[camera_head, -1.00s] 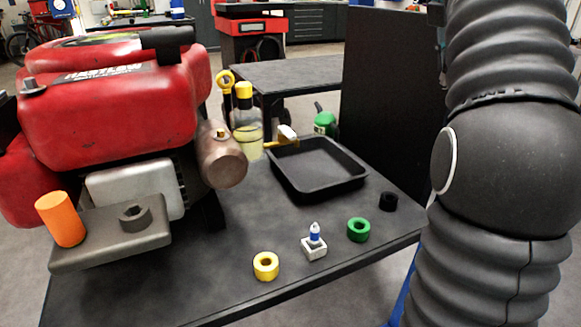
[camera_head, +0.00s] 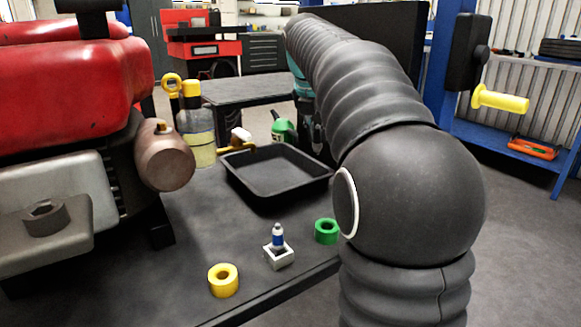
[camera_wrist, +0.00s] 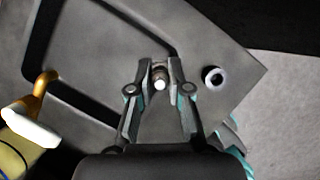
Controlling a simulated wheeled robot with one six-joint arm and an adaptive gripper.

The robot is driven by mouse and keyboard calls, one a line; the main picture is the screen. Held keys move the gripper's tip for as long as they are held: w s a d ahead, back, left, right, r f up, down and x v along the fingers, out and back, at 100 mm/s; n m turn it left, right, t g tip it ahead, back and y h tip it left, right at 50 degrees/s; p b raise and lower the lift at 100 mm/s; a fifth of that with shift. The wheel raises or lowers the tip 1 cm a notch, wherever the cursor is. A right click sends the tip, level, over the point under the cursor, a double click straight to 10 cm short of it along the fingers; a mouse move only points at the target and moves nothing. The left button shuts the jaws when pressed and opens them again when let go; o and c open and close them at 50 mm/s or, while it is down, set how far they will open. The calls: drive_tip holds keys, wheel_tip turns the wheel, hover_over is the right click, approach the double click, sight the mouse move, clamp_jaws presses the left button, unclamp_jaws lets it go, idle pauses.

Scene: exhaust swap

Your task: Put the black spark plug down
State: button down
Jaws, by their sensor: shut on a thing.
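My gripper (camera_wrist: 159,83) is shut on the black spark plug (camera_wrist: 159,73) in the wrist view. Only the plug's bright tip and a bit of its dark body show between the fingertips. The plug is over the table, between the tray's edge and a black ring (camera_wrist: 214,77), which lies to the right of the fingertips. In the head view my arm hides the held plug and the black ring.
A black tray (camera_head: 240,185) lies on the table; its rim also shows in the wrist view (camera_wrist: 105,98). A yellow ring (camera_head: 223,280), a green ring (camera_head: 327,231) and a blue-banded plug (camera_head: 278,237) in a white block (camera_head: 279,258) stand near the front edge. The red engine (camera_head: 70,75) fills the left.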

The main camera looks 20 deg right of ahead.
drive_tip(key=shift+w+a+f+b, duration=0.4)
drive_tip(key=shift+w+a+f, duration=0.4)
drive_tip(key=shift+f, duration=0.55)
drive_tip(key=shift+w+a+f+b, duration=0.4)
drive_tip(key=shift+w+a+f, duration=0.4)
drive_tip(key=shift+f, duration=0.5)
drive_tip(key=shift+w+a+f+b, duration=0.4)
drive_tip(key=shift+w+a+f, duration=0.2)
drive_tip(key=shift+w+f, duration=0.55)
drive_tip(key=shift+s+f, duration=0.2)
drive_tip(key=shift+f, duration=0.5)
drive_tip(key=c, duration=1.1)
unclamp_jaws()
drive_tip(key=shift+r, duration=0.4)
drive_tip(key=p+v, duration=0.3)
drive_tip(key=v, duration=0.9)
drive_tip(key=shift+w+r, duration=0.1)
